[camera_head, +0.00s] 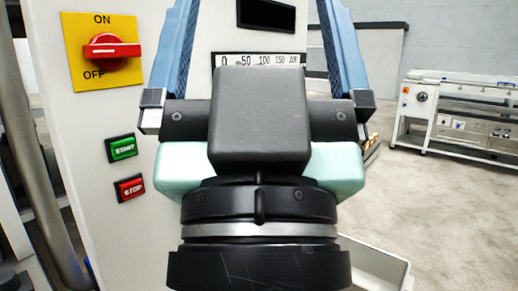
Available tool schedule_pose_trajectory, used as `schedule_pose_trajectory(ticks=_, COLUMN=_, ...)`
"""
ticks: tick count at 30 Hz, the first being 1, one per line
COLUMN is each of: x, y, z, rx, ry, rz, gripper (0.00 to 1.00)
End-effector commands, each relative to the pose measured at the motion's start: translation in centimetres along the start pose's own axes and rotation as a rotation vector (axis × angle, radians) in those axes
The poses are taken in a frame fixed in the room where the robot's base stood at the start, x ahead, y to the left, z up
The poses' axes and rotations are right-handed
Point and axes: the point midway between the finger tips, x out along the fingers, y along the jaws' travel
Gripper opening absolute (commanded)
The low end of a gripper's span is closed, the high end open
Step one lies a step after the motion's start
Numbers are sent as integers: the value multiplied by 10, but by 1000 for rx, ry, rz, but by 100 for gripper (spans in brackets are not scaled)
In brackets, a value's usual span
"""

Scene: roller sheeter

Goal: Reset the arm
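My gripper (258,45) fills the middle of the head view, pointing away from me toward the front of a white machine (140,215). Its two blue fingers stand wide apart, and I see nothing held between them. The fingertips run out of the top of the picture. The rest of my arm is below the picture.
The panel carries a red ON/OFF switch (112,50), a green START button (122,148) and a red STOP button (130,188) left of my gripper. A numbered scale (262,60) and dark display (266,14) lie beyond it. Another machine (455,115) stands right, across open floor.

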Motion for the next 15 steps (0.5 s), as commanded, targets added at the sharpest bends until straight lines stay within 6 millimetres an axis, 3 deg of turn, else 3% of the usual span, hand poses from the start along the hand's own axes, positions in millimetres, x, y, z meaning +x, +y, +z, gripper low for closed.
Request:
schedule_pose_trajectory(ticks=1, x=15, y=0, z=-18, rx=-4, ry=8, rz=6, gripper=100)
schedule_pose_trajectory(ticks=15, x=118, y=1, z=-111, rx=-4, ry=0, rz=3, gripper=100)
